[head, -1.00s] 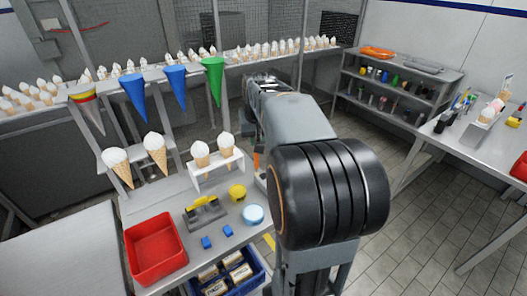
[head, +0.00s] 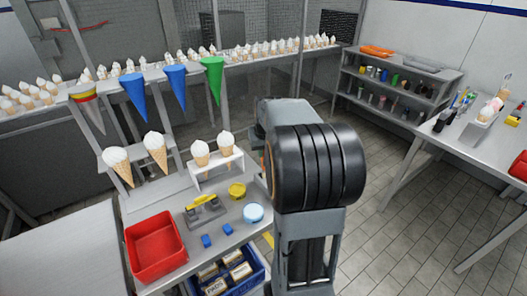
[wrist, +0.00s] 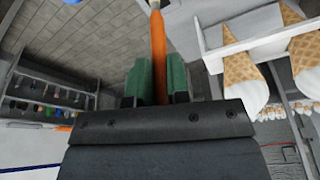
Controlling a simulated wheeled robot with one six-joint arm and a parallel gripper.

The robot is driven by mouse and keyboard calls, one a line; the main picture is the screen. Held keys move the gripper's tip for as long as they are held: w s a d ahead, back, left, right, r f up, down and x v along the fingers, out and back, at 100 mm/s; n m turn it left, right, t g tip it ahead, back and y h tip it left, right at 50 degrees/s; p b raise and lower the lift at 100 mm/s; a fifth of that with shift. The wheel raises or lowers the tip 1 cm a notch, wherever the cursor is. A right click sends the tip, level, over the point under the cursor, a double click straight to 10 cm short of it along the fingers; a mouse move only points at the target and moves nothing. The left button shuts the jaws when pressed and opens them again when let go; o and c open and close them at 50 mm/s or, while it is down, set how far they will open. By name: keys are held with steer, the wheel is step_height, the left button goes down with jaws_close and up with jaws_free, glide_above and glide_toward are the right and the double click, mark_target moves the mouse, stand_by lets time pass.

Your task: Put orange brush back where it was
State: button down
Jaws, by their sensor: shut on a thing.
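The orange brush (wrist: 158,45) is held between the green jaws of my gripper (wrist: 159,78) in the wrist view. Its orange handle runs up the picture to a pale metal part cut off at the top edge. The jaws are shut on it. In the head view the gripper and the brush are hidden behind my own arm, near the right end of the cone worktable (head: 190,210). In the wrist view a white rack (wrist: 240,45) with ice-cream cones is to the right of the brush, apart from it.
The worktable also holds a red bin (head: 155,247), a yellow tub (head: 237,191), a blue-lidded tub (head: 253,213) and blue blocks (head: 217,237). A blue crate (head: 240,281) is below. A grey shelf (head: 400,85) and another table (head: 440,150) stand right. Floor between is clear.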

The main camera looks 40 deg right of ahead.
steer(key=c, duration=1.3)
jaws_free()
steer(key=shift+a+f, duration=0.1)
steer(key=shift+f, duration=0.3)
steer(key=shift+o, duration=1)
steer(key=shift+r, duration=0.15)
steer(key=v, duration=1.2)
steer(key=shift+r, duration=0.15)
